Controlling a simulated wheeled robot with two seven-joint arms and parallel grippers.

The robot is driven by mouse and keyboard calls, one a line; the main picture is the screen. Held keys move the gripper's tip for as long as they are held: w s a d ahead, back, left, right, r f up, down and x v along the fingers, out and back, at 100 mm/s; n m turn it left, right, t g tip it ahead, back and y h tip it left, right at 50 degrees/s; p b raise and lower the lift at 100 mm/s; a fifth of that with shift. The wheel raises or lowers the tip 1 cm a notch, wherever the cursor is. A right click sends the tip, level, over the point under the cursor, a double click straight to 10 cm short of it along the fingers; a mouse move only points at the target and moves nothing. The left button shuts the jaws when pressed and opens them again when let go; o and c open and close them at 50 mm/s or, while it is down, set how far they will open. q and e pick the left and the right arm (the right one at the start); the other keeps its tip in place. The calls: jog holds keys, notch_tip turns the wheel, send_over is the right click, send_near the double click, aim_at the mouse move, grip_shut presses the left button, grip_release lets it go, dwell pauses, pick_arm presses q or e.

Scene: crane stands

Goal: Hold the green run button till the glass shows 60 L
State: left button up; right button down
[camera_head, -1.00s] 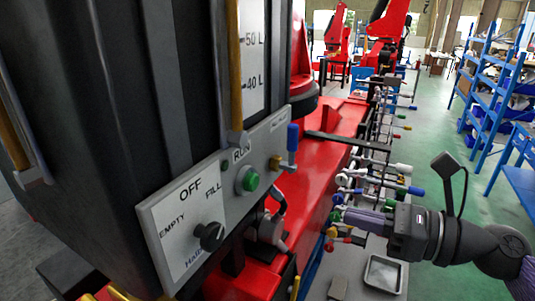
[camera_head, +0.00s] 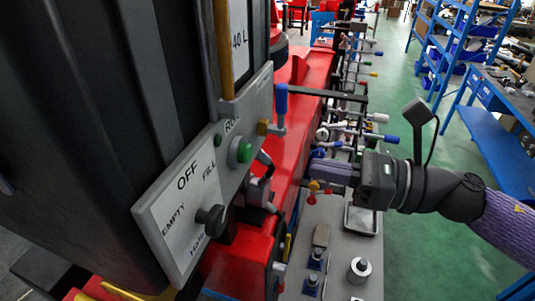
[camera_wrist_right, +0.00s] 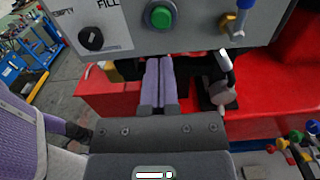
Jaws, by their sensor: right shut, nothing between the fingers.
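The green run button (camera_head: 244,152) sits on the grey control panel (camera_head: 205,190), under the RUN label. It also shows at the top of the right wrist view (camera_wrist_right: 160,14). My right gripper (camera_head: 316,170) is shut and empty, its purple fingers (camera_wrist_right: 161,66) pointing toward the panel. In the wrist view the fingertips appear just below the button, apart from it. The glass (camera_head: 241,40) shows only its lower part with the 40 L mark; its upper part is cut off, and I cannot make out a liquid level. My left gripper is not in view.
A black selector knob (camera_head: 212,220) with OFF, FILL and EMPTY labels is left of the button. A blue-handled lever (camera_head: 281,100) sticks out to its right. A red beam (camera_head: 300,120) and several valve handles lie behind my gripper.

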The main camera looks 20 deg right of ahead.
aim_at(250, 151)
jog(key=p+x, duration=0.1)
jog(key=x, duration=0.1)
jog(key=p+x, duration=0.2)
jog(key=x, duration=0.1)
jog(key=p+x, duration=0.2)
jog(key=shift+w+a+r, duration=0.3)
jog(key=shift+w+a+f, duration=0.1)
jog(key=shift+a+f, duration=0.05)
jog(key=shift+a, duration=0.05)
jog(key=shift+f, duration=0.15)
jog(key=shift+w+a, duration=0.1)
jog(key=shift+a, duration=0.05)
jog(key=shift+w+a, duration=0.15)
jog(key=shift+a, duration=0.25)
jog(key=shift+w, duration=0.1)
jog(key=shift+r, duration=0.25)
dwell(1.0)
